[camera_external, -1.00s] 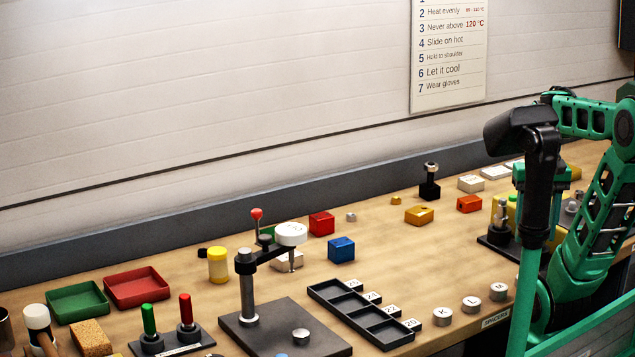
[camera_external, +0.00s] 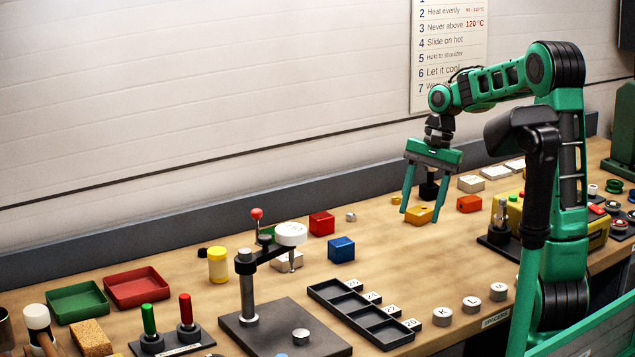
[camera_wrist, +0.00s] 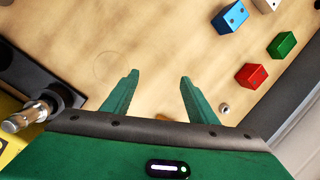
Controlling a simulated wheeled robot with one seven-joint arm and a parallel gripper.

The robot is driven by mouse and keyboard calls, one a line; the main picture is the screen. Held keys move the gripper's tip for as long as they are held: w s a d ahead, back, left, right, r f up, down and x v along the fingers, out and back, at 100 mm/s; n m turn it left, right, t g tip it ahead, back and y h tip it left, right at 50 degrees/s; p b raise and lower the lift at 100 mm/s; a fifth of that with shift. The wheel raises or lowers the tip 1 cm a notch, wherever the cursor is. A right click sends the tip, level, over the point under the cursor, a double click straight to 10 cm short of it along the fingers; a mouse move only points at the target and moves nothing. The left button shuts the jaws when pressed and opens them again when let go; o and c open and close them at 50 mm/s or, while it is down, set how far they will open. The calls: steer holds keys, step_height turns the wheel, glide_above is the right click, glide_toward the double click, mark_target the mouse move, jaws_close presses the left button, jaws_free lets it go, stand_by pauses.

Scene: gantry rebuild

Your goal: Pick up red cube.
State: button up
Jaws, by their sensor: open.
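The red cube (camera_external: 321,223) sits on the wooden bench left of my gripper in the external view, behind the blue cube. In the wrist view the red cube (camera_wrist: 250,76) lies to the right of my fingers, its top showing dark marks. My gripper (camera_external: 420,216) is open, pointing down over the bench near the yellow block, clearly apart from the red cube. In the wrist view the two green fingers of my gripper (camera_wrist: 159,76) are spread with bare bench between their tips.
The blue cube (camera_external: 341,249) and a green block (camera_wrist: 282,44) stand near the red cube. A small metal nut (camera_external: 351,216) lies to its right. A yellow block (camera_external: 415,213) is by my fingers. A lever clamp (camera_external: 249,280) and black tray (camera_external: 345,305) stand in front.

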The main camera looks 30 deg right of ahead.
mark_target(321, 223)
steer(key=w+a+m+y, duration=0.1)
steer(key=w, duration=0.2)
steer(key=w+a+f+y, duration=0.1)
steer(key=w+a, duration=0.1)
steer(key=w, duration=0.1)
steer(key=w+a+m+y, duration=0.1)
steer(key=w+a, duration=0.1)
steer(key=w, duration=0.1)
steer(key=shift+w+a+f+m+y, duration=0.2)
steer(key=shift+a+f+m+y, duration=0.1)
steer(key=shift+f+y, duration=0.1)
steer(key=shift+w+r+m+y, duration=2.1)
steer(key=shift+w+y, duration=1.1)
steer(key=shift+w, duration=0.9)
step_height(321, 223, down, 6)
steer(key=shift+r, duration=0.2)
steer(key=shift+a+f, duration=0.2)
steer(key=shift+f, duration=0.1)
steer(key=x, duration=0.5)
steer(key=shift+w+a, duration=0.1)
steer(key=shift+a, duration=0.1)
steer(key=shift+w+x, duration=0.2)
steer(key=shift+x, duration=2.4)
steer(key=shift+r, duration=0.1)
steer(key=c, duration=1.3)
